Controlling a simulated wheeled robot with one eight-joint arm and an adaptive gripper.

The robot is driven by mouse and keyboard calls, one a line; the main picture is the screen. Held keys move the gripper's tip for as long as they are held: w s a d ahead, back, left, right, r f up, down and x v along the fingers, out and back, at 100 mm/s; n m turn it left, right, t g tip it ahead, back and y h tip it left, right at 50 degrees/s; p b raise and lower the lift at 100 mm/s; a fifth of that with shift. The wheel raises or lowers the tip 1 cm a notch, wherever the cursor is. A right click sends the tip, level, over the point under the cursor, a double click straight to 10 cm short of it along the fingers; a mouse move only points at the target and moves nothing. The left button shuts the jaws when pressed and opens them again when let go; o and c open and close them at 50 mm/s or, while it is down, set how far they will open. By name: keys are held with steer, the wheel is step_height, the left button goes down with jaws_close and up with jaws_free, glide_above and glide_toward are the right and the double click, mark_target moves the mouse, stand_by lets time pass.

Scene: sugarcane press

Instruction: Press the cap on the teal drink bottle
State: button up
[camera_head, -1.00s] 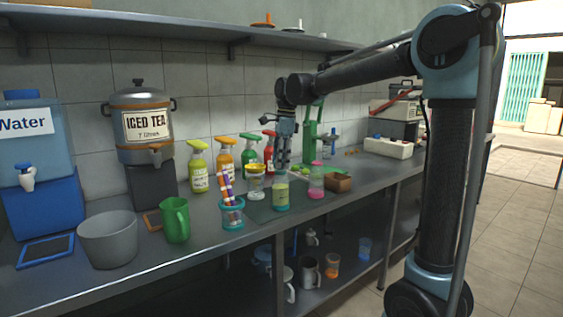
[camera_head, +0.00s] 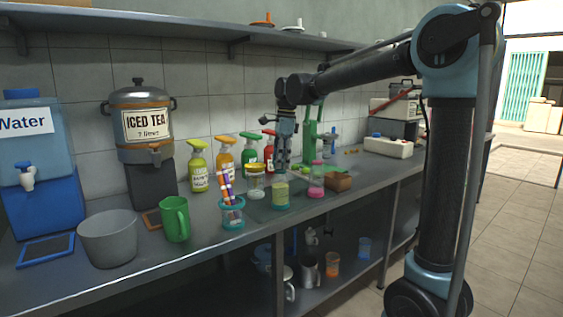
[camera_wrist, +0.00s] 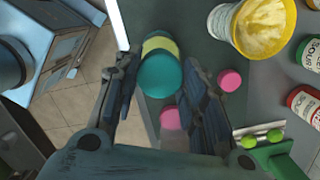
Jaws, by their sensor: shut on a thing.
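The teal drink bottle (camera_head: 280,196), with a yellow-green body and teal base, stands upright near the counter's front edge. In the wrist view its yellow-green body (camera_wrist: 160,43) shows partly behind a round teal cap (camera_wrist: 160,76). My gripper (camera_head: 283,170) points down just above and behind the bottle in the head view. In the wrist view my gripper (camera_wrist: 163,78) has its fingers on either side of the teal cap and is shut on it. The cap overlaps the bottle in this view; I cannot tell whether they touch.
A pink-based bottle (camera_head: 316,183) stands close to the right, with a loose pink cap (camera_wrist: 230,80) nearby. A yellow-topped cup (camera_head: 255,180) and a jar of straws (camera_head: 231,212) stand to the left. Spray bottles (camera_head: 225,157) line the wall. The green press (camera_head: 309,145) stands behind.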

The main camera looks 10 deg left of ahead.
steer(key=o, duration=1.3)
steer(key=shift+r, duration=0.1)
steer(key=shift+r, duration=3.4)
steer(key=shift+c, duration=0.2)
jaws_close()
steer(key=shift+f, duration=2.65)
